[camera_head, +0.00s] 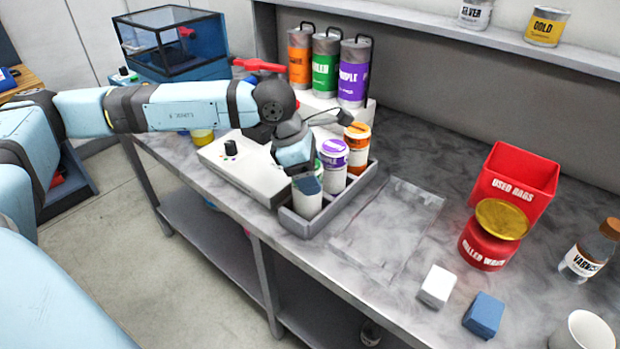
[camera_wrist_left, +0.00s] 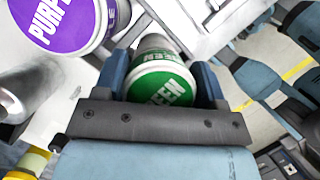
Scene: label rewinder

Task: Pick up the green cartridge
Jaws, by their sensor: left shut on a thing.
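The green cartridge is a white cylinder with a green lid (camera_wrist_left: 162,88), labelled GREEN, and sits between the two blue fingers of my left gripper (camera_wrist_left: 163,76) in the left wrist view. In the head view my left gripper (camera_head: 307,180) reaches down at the near end of a grey tray (camera_head: 341,211). It is shut on the green cartridge (camera_head: 307,205), which is mostly hidden by the gripper; its white lower body shows at the tray's near end. The purple-lidded cartridge (camera_head: 333,160) and the orange-lidded cartridge (camera_head: 357,141) stand upright behind it in the tray. My right gripper is not in view.
Orange (camera_head: 299,58), green (camera_head: 325,65) and purple (camera_head: 354,72) canisters stand behind the tray. A white control box (camera_head: 235,165) lies left of it. A clear sheet-like rectangle (camera_head: 385,235) lies to its right. A red bin (camera_head: 514,180) stands farther right.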

